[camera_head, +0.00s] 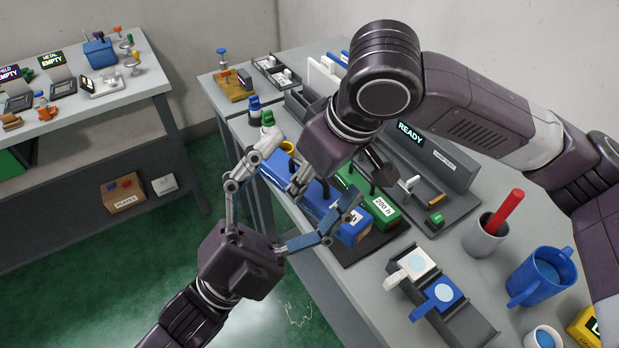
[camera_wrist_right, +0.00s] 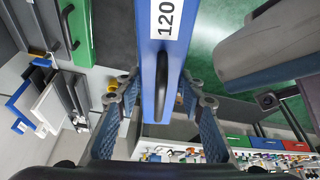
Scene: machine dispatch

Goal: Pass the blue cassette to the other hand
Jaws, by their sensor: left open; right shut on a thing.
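The blue cassette (camera_head: 312,205) is a long blue block with a white label and a dark handle. It is held up over the near edge of the table in the head view. My right gripper (camera_wrist_right: 158,88) is shut on it, with a finger on each side in the right wrist view, where the cassette (camera_wrist_right: 150,60) shows its "120" label. In the head view my right arm partly hides that grip. My left gripper (camera_head: 313,170) is open, its fingers spread along the cassette's near side; I cannot tell whether they touch it.
A green cassette (camera_head: 384,208) marked "200 h" stands on a dark base (camera_head: 372,247) close behind. A READY machine (camera_head: 440,160), a cup with a red rod (camera_head: 486,236), a blue mug (camera_head: 540,275) and a dark holder (camera_head: 468,325) stand to the right. Green floor (camera_head: 255,330) lies below.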

